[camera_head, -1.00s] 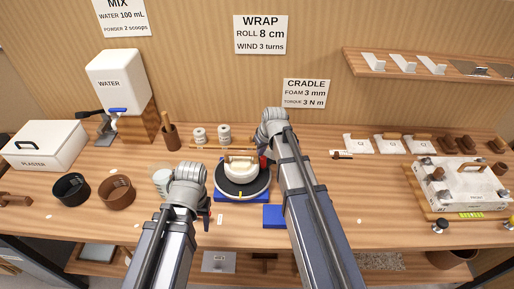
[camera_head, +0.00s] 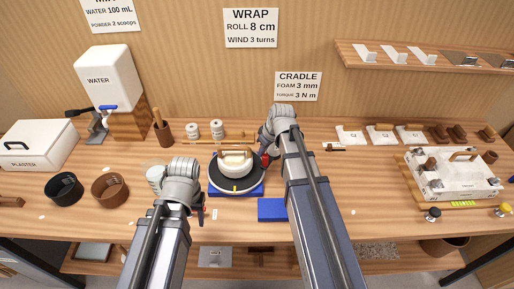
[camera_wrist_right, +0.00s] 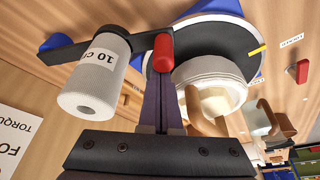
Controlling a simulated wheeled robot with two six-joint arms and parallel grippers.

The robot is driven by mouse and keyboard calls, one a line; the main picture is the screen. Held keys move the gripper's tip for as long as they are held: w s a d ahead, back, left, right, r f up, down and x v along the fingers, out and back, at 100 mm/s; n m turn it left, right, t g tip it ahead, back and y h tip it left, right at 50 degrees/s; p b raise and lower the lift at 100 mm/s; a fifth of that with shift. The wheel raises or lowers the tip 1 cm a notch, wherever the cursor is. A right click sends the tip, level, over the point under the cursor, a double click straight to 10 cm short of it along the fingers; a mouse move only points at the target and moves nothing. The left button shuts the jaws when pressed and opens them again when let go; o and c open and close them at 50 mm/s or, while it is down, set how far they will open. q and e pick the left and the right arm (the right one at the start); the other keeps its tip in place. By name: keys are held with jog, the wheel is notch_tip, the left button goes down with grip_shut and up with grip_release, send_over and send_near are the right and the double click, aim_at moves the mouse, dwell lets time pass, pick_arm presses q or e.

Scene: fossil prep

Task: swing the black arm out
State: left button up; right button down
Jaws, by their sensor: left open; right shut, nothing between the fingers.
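The black arm (camera_wrist_right: 70,48) shows in the right wrist view as a dark bar carrying a white roll marked 10 cm (camera_wrist_right: 92,75), with a red knob (camera_wrist_right: 163,52) at its end. In the head view the red knob (camera_head: 265,160) is at the right edge of the black turntable (camera_head: 222,185); my right arm hides most of the black arm. My right gripper (camera_wrist_right: 163,85) is shut and empty, its fingertips close to the knob; contact is unclear. A white rounded piece with a wooden handle (camera_head: 236,153) sits on the turntable. My left gripper (camera_head: 202,212) is open, left of the turntable.
A blue block (camera_head: 272,209) lies right of the turntable's front. Two white rolls (camera_head: 217,128) stand behind it. Brown and black bowls (camera_head: 110,188) are at left, near the water tank (camera_head: 110,78). A white case (camera_head: 452,178) is at right. The bench between is mostly clear.

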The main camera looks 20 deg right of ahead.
jog(key=s+d+n+g+y, duration=0.1)
jog(key=s+d+n, duration=0.6)
jog(key=d, duration=0.5)
jog(key=shift+d+g+y, duration=0.3)
jog(key=shift+d+g, duration=0.1)
jog(key=shift+d, duration=0.15)
dwell(0.7)
jog(key=shift+w, duration=0.1)
jog(key=w+a, duration=0.2)
jog(key=a, duration=0.3)
jog(key=p+v, duration=0.9)
jog(key=v, duration=0.1)
jog(key=shift+s+d, duration=0.15)
jog(key=shift+d, duration=0.25)
